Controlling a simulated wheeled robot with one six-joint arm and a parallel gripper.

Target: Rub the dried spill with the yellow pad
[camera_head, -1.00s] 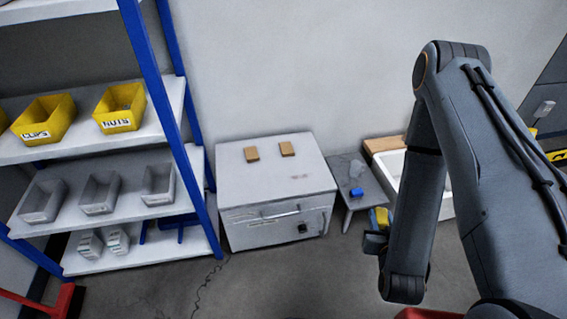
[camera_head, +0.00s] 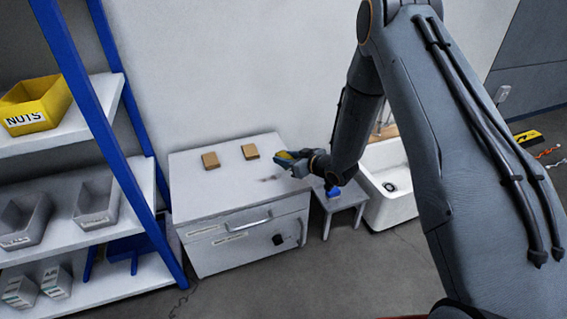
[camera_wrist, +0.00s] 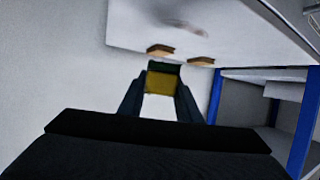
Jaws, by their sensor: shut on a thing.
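My gripper (camera_head: 291,161) is shut on the yellow pad (camera_head: 284,155), which shows between its fingers in the wrist view (camera_wrist: 160,82). The gripper is above the right part of the white cabinet's top (camera_head: 225,178). The dried spill (camera_head: 268,179) is a faint brownish smear on that top, just left of and below the gripper in the head view. A blurred dark smudge, likely the spill (camera_wrist: 181,22), shows near the top of the wrist view. The pad appears apart from the surface; its exact height is hard to tell.
Two tan blocks (camera_head: 210,160) (camera_head: 250,151) lie toward the back of the cabinet top. A small grey table (camera_head: 346,199) with a blue item (camera_head: 335,194) stands right of it, beside a white sink (camera_head: 390,190). A blue-framed shelf (camera_head: 130,185) stands on the left.

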